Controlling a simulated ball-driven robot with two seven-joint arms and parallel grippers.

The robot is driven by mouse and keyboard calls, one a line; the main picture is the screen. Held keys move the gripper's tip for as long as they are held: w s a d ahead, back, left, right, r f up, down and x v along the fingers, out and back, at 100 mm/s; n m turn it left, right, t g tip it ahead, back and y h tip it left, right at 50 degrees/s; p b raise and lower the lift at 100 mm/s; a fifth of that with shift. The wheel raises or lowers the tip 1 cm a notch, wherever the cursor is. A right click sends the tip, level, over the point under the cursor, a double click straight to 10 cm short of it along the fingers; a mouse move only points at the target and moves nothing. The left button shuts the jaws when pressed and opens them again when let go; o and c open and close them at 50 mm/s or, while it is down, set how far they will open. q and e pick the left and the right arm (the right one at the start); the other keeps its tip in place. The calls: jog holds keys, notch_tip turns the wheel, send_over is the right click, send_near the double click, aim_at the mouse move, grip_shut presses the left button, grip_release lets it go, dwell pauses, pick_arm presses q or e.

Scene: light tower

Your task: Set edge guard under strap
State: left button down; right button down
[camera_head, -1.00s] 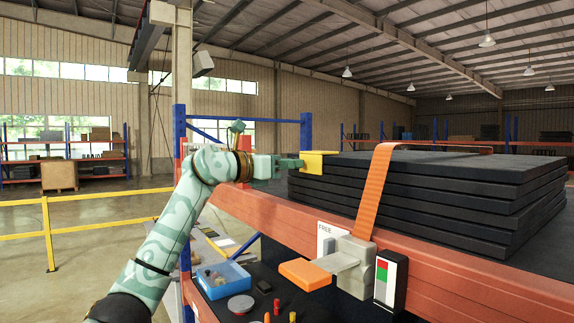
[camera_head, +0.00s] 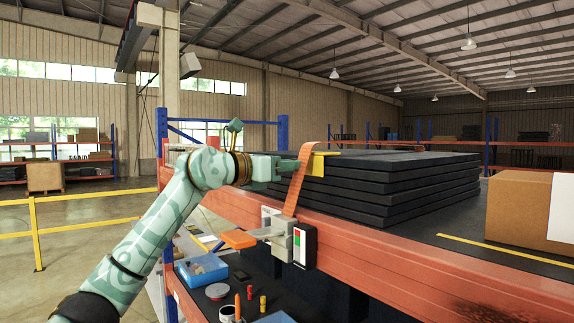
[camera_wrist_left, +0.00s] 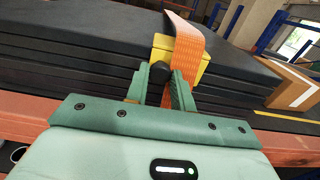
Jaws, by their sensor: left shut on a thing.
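My left gripper (camera_head: 278,170) is shut on the yellow edge guard (camera_head: 325,153) at the near top edge of the stack of black slabs (camera_head: 400,187). The orange strap (camera_head: 297,184) runs from the stack's top down its near side and crosses in front of the guard. In the left wrist view, yellow of the guard (camera_wrist_left: 204,72) shows on both sides of the strap (camera_wrist_left: 186,45), by the fingers (camera_wrist_left: 165,82). Whether the guard touches slab or strap is unclear. The grey ratchet (camera_head: 277,233) with its orange handle (camera_head: 238,239) hangs below. My right gripper is not in view.
A red beam (camera_head: 400,256) runs along the rack's front below the stack. A cardboard box (camera_head: 518,205) stands at the right. A blue bin (camera_head: 202,269) and small items lie on the lower shelf. A red-green indicator (camera_head: 304,246) is beside the ratchet.

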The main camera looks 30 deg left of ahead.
pick_arm(q)
jog(key=shift+d, duration=0.1)
jog(key=c, duration=1.2)
grip_release()
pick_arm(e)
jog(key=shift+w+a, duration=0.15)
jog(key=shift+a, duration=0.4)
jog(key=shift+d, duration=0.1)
pick_arm(q)
jog(key=b+v, duration=0.6)
jog(key=v, duration=1)
jog(key=shift+s+b, duration=0.1)
jog(key=shift+b, duration=0.3)
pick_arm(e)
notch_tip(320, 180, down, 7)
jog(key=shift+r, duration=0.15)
